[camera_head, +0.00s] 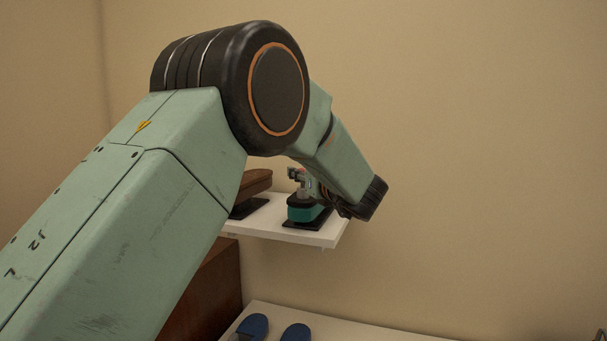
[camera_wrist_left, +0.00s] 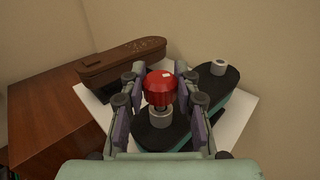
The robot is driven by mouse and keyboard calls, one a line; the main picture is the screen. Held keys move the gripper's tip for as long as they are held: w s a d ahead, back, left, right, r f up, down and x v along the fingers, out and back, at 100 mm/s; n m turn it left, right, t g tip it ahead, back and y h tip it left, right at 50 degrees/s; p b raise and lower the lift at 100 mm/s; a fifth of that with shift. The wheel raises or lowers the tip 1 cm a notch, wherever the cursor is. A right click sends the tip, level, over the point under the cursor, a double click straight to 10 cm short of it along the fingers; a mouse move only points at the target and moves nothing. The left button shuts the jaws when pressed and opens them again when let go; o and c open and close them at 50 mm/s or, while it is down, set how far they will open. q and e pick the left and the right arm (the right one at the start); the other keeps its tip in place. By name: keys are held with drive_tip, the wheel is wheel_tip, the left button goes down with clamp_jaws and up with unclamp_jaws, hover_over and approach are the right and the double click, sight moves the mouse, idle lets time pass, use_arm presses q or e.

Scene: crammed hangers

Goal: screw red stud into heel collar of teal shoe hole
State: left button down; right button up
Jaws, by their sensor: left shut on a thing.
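The red stud (camera_wrist_left: 161,86) is upright between the fingers of my left gripper (camera_wrist_left: 161,93), which is shut on its red head. Its shank points down at a grey heel collar (camera_wrist_left: 161,119) on the black top of the teal shoe (camera_wrist_left: 228,86). The stud's lower end is at the collar mouth; I cannot tell whether it has entered. A second grey collar (camera_wrist_left: 219,67) is at the shoe's far end. In the head view, my left gripper (camera_head: 301,183) is above the teal shoe (camera_head: 301,213), and my arm covers part of it.
The shoe stands on a white shelf (camera_head: 326,238). A brown shoe (camera_wrist_left: 122,62) stands left of it, beside a brown wooden cabinet (camera_wrist_left: 45,115). A wall is close behind. Blue shoes (camera_head: 296,333) rest on a lower white surface (camera_head: 345,325).

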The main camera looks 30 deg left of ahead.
use_arm(q)
drive_tip(key=shift+f+b, duration=0.35)
drive_tip(key=shift+b, duration=0.05)
drive_tip(key=c, duration=0.9)
unclamp_jaws()
drive_tip(key=v, duration=0.7)
drive_tip(key=shift+s+d, duration=0.15)
drive_tip(key=shift+d, duration=0.05)
